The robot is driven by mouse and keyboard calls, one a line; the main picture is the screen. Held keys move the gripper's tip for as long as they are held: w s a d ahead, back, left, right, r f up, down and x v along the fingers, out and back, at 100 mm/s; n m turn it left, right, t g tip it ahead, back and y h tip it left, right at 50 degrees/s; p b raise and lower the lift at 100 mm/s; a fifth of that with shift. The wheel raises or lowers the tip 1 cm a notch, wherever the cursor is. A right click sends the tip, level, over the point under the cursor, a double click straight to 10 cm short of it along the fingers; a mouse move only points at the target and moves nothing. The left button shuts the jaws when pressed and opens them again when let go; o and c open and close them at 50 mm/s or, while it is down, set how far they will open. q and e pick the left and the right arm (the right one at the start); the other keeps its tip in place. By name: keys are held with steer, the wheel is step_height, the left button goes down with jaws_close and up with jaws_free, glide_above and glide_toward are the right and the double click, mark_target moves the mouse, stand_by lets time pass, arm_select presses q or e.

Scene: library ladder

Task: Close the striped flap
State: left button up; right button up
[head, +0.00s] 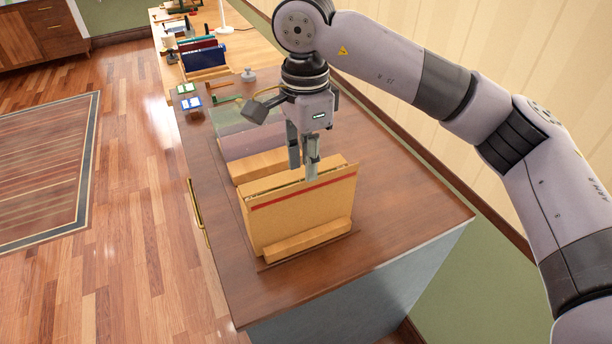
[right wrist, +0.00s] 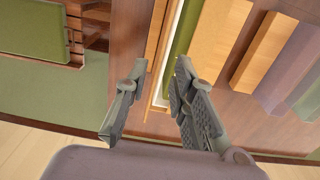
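The striped flap (head: 295,217) is a tan panel with a red stripe near its top. In the head view it stands roughly upright on the brown counter, with a long tan block (head: 308,240) along its foot. My right gripper (head: 303,170) points down at the flap's top edge, with its fingers apart. In the right wrist view my right gripper (right wrist: 161,68) also shows a gap between its fingers, with tan and green edges close by. I cannot tell whether a finger touches the flap. My left gripper is not in view.
Behind the flap lie a second tan block (head: 258,164), a purple panel (head: 250,142) and a green panel (head: 232,118). Blue books (head: 207,57) and small items stand farther back. The near end of the brown counter (head: 400,215) is clear. A wall runs along the right.

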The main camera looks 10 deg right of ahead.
mark_target(306, 187)
step_height(306, 187, down, 4)
steer(key=shift+p, duration=0.3)
steer(key=shift+s+f, duration=0.1)
steer(key=shift+f, duration=0.35)
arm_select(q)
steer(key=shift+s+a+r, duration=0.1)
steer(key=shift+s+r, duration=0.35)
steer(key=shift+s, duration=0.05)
arm_select(e)
jaws_close()
